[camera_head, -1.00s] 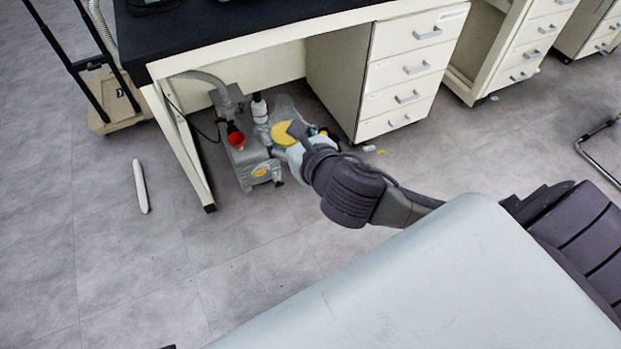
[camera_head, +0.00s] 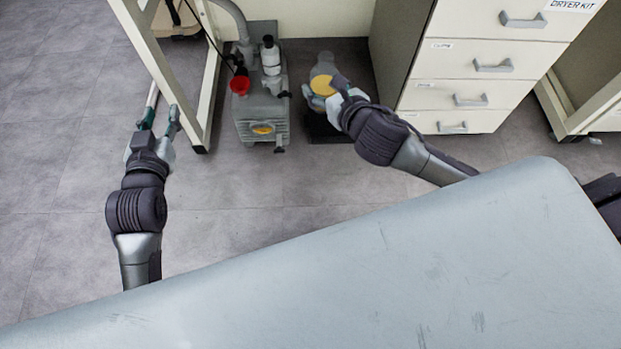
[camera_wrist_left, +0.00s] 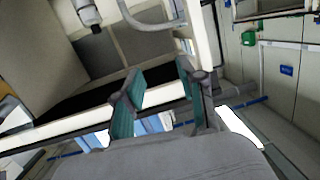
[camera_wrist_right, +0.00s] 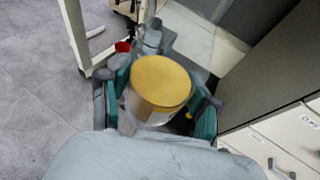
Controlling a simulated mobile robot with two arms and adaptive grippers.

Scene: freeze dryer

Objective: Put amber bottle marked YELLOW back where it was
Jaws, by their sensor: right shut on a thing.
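A bottle with a broad, round yellow top (camera_wrist_right: 160,83) is between the fingers of my right gripper (camera_wrist_right: 157,105). Its lower side looks pale and tan; no lettering is readable. In the head view the yellow top (camera_head: 323,85) shows at my right gripper (camera_head: 335,98), under the bench, between the pump and the drawer cabinet. A dark, flat object (camera_head: 322,128) lies on the floor below; I cannot tell whether the bottle touches it. My left gripper (camera_head: 158,118) is near the bench's left leg, fingers apart and empty, as the left wrist view (camera_wrist_left: 160,95) shows.
A grey vacuum pump (camera_head: 262,120) with a red cap (camera_head: 239,86) stands left of the bottle. A white drawer cabinet (camera_head: 470,75) stands close on the right. The bench leg (camera_head: 201,110) is beside my left gripper. Floor in front is clear.

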